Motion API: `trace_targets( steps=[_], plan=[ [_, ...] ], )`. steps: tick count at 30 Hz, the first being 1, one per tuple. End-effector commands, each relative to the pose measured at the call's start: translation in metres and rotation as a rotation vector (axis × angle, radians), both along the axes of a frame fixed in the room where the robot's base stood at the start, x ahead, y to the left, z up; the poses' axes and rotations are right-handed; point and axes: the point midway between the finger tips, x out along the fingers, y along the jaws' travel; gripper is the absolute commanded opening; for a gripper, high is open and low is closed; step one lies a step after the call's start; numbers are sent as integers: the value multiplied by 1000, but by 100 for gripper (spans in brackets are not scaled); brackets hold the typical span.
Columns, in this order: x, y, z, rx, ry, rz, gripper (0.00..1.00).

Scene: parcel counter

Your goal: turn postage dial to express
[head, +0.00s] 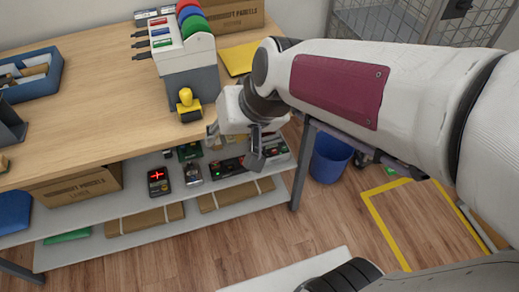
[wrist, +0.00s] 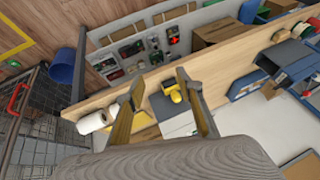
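No dial with a readable express mark shows, and I cannot tell which part is the postage dial. A dark control box (head: 229,166) with small red and green spots lies on the shelf under the counter, partly behind my gripper. Beside it are a grey keypad-like device (head: 193,172) and a black device with a red lit display (head: 158,181), which also shows in the wrist view (wrist: 174,38). My gripper (head: 233,146) hangs at the counter's front right edge, above the shelf devices. In the wrist view its fingers (wrist: 160,80) are spread with nothing between them.
A yellow-and-black knobbed item (head: 187,102) stands on the wooden counter (head: 100,98), left of my gripper, before a grey-white unit (head: 187,65) with coloured discs. A blue bin (head: 331,158) stands right of the counter. Parcels (head: 145,219) lie on the lower shelf. The counter's middle is clear.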

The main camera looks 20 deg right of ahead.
Motion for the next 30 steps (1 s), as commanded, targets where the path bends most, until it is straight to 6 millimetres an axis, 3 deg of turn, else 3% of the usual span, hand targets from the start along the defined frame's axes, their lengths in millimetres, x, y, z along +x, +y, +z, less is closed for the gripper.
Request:
trace_targets(
  steps=[17,30],
  plan=[
    [82,50,-59,116,48,-98,36],
    [130,77,-129,148,91,-214,36]
  ],
)
